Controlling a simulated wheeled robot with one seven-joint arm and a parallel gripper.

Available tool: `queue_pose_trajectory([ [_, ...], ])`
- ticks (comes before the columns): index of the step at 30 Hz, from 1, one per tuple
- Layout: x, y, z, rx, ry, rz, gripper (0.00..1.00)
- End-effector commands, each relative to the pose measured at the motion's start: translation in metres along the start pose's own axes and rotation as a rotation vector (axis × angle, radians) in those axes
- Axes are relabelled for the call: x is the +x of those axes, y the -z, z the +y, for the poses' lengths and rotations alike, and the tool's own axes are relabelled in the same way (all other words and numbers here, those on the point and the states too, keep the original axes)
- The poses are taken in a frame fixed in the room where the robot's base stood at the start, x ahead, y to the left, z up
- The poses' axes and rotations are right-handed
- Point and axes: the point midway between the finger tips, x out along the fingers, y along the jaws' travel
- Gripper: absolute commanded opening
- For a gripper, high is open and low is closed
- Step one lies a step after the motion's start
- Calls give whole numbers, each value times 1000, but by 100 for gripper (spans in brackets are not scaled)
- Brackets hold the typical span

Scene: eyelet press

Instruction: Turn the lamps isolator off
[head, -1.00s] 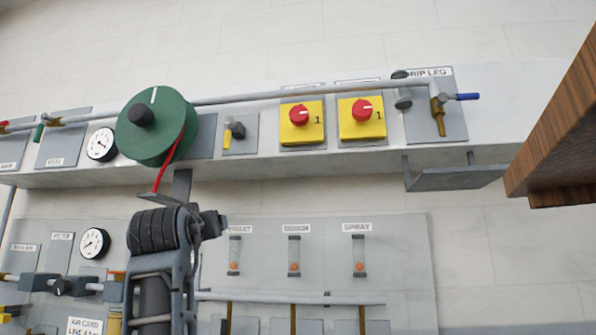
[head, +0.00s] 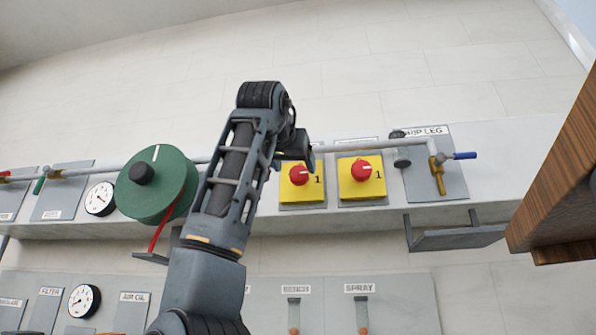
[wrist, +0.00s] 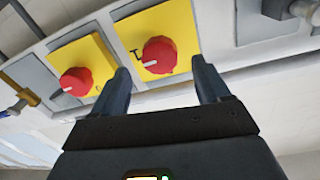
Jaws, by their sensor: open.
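Two yellow isolators with red knobs sit side by side on the panel. Their name plates are not readable, so I cannot tell which is the lamps isolator. The left isolator (head: 301,196) has its white knob mark pointing right, toward the "1". The right isolator (head: 362,190) looks the same. The wrist view is turned round: the left isolator (wrist: 177,25) appears on the right there, the other isolator (wrist: 101,58) on the left. My gripper (wrist: 160,70) is open, its fingers either side of the left isolator's red knob (wrist: 160,55) in the picture; contact is not clear.
A green disc (head: 185,180) with a red hose is to the left. A pipe (head: 350,146) runs above the isolators to the drip leg valve (head: 438,178) with its blue handle. A grey shelf (head: 455,236) juts out below right, and a wooden block (head: 560,170) is at far right.

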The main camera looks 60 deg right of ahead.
Motion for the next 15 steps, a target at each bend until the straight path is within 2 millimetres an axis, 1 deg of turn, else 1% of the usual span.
queue_pose_trajectory([
  [1, 9, 3, 0, -2, -2, 0, 76],
  [6, 33, 2, 0, -2, -1, 0, 76],
  [10, 46, 1, -1, -2, 0, 1, 76],
  [15, 52, 0, 0, -1, 0, 1, 76],
])
